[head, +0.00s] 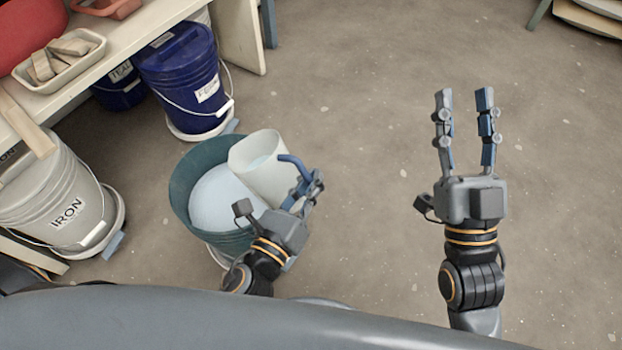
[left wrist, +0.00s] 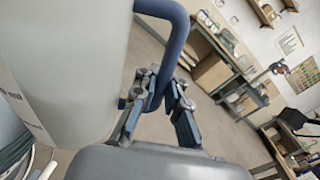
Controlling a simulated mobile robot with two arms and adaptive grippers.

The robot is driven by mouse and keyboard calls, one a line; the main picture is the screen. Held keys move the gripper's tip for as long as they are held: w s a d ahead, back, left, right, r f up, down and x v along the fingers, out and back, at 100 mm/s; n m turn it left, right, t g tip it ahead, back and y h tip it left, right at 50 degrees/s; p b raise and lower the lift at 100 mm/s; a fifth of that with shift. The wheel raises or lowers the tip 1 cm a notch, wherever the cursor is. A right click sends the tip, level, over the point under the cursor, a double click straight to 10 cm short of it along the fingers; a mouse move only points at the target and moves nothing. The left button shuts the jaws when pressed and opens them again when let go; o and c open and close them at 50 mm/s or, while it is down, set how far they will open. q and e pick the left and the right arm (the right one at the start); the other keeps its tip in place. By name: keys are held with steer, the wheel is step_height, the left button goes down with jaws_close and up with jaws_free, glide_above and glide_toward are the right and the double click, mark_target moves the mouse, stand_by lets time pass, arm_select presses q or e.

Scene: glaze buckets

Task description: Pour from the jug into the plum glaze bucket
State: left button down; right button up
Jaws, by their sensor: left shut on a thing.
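The pale jug (head: 266,172) with a blue handle (head: 293,168) is over the right part of an open teal bucket (head: 182,187). Pale liquid shows in the jug and the bucket; no stream is visible. Any label on this bucket is hidden, so I cannot tell whether it is the plum one. My left gripper (head: 307,188) is shut on the jug's handle; the left wrist view shows its fingers (left wrist: 162,92) around the handle, with the jug's wall (left wrist: 65,70) close on the left. My right gripper (head: 465,100) is open and empty above the floor on the right.
A lidded dark blue bucket (head: 180,66) with an unclear label stands behind, near a bucket labelled TEAL (head: 120,92). A grey IRON bucket (head: 45,190) stands left. A bench (head: 115,45) holds a tray (head: 88,62). The floor at centre and right is clear.

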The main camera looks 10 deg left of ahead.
arm_select(q)
steer(key=shift+r+n, duration=0.5)
steer(key=shift+r, duration=0.05)
steer(key=shift+f, duration=0.1)
steer(key=shift+w+a+f+n, duration=0.15)
steer(key=shift+f+n, duration=0.1)
steer(key=shift+n, duration=0.25)
steer(key=shift+s+a+f+n, duration=0.1)
steer(key=shift+f+n, duration=0.1)
steer(key=shift+n, duration=0.3)
arm_select(e)
steer(key=shift+s+r+t, duration=0.4)
steer(key=shift+r, duration=0.1)
